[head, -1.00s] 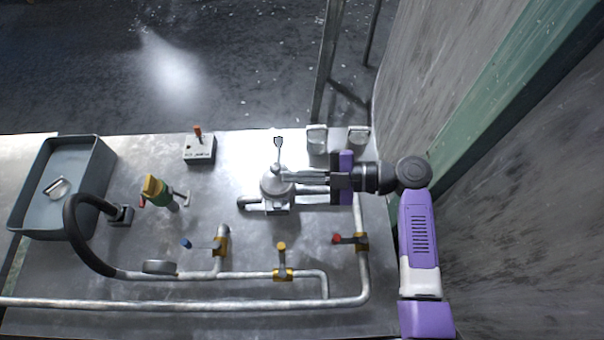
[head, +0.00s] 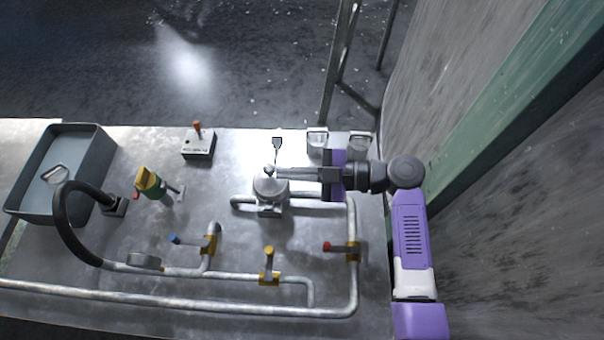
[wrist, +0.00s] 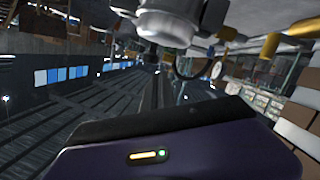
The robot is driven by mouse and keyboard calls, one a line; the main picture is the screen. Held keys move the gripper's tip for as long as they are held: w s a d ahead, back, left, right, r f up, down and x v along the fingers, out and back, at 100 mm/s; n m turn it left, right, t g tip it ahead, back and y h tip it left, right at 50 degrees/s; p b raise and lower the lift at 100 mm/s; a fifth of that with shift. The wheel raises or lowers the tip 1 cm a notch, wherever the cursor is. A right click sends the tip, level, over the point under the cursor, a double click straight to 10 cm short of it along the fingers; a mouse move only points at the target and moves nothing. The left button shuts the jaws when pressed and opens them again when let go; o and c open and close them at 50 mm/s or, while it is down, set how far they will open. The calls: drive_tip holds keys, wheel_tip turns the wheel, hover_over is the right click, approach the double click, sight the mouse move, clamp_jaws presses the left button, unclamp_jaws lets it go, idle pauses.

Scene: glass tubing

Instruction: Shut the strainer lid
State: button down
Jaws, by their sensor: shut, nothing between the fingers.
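The strainer (head: 270,190) is a grey round metal body set in the pipework near the middle of the bench. A small round knob shows at its back edge, and a thin rod with a flat tip (head: 277,143) stands out behind it. I cannot tell clearly how far the lid stands open. My gripper (head: 276,173) comes in from the right, shut and empty, its thin fingers reaching the strainer's back edge by the knob. Whether they touch is unclear. In the wrist view a grey metal body with a pale round face (wrist: 166,27) shows at the top, perhaps the strainer; the fingertips are hidden.
Valves with red (head: 340,247), yellow (head: 268,262) and blue (head: 192,240) handles stand in front. A switch box (head: 198,148) is at the back left, a grey tray (head: 95,180) at far left.

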sight(270, 177)
drive_tip(key=shift+w+f+m+g+b, duration=0.8)
drive_tip(key=shift+w+f+m+b, duration=1)
drive_tip(key=shift+b, duration=1.7)
drive_tip(key=shift+f, duration=0.1)
